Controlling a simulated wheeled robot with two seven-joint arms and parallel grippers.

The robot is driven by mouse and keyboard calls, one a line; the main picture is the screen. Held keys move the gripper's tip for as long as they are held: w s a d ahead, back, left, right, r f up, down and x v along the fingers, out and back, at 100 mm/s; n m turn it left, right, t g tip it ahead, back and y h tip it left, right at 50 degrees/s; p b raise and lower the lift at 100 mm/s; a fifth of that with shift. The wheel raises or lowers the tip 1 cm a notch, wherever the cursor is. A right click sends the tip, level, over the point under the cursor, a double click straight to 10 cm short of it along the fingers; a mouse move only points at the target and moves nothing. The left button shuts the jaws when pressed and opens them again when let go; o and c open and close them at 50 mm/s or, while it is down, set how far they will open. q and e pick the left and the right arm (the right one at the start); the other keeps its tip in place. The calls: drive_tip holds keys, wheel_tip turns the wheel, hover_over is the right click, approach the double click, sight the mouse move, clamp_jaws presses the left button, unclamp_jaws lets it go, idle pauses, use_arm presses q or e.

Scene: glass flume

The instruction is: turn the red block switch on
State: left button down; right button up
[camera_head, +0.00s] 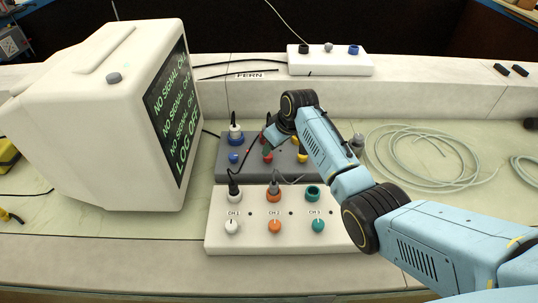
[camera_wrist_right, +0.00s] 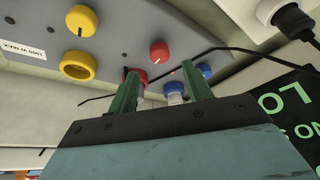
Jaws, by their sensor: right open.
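The grey block (camera_head: 284,168) lies behind the white channel block, with blue, red and yellow knobs along its front. My right gripper (camera_head: 270,143) reaches down over the grey block from the right. In the wrist view its two green fingers (camera_wrist_right: 160,80) are apart, with nothing between them gripped. The red knob lies just beyond the gap between the fingertips. A red socket (camera_wrist_right: 139,74) is partly hidden by one finger. My left gripper is not in view.
A blue knob (camera_wrist_right: 205,70) and a blue plug stand close to one finger; a yellow knob (camera_wrist_right: 80,20) is farther off. The white block (camera_head: 218,242) with plugs stands in front. A monitor (camera_head: 97,125) is at left, coiled tubing (camera_head: 425,160) at right.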

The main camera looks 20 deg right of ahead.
sight(269, 156)
drive_tip(key=b+x, duration=0.1)
drive_tip(key=x, duration=0.3)
drive_tip(key=shift+f, duration=0.1)
drive_tip(key=shift+w+a+f+b, duration=0.15)
drive_tip(key=shift+w+f+b, duration=0.2)
drive_tip(key=shift+f, duration=0.35)
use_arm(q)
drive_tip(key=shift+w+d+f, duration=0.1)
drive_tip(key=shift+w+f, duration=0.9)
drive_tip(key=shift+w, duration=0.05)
use_arm(e)
drive_tip(key=c, duration=1)
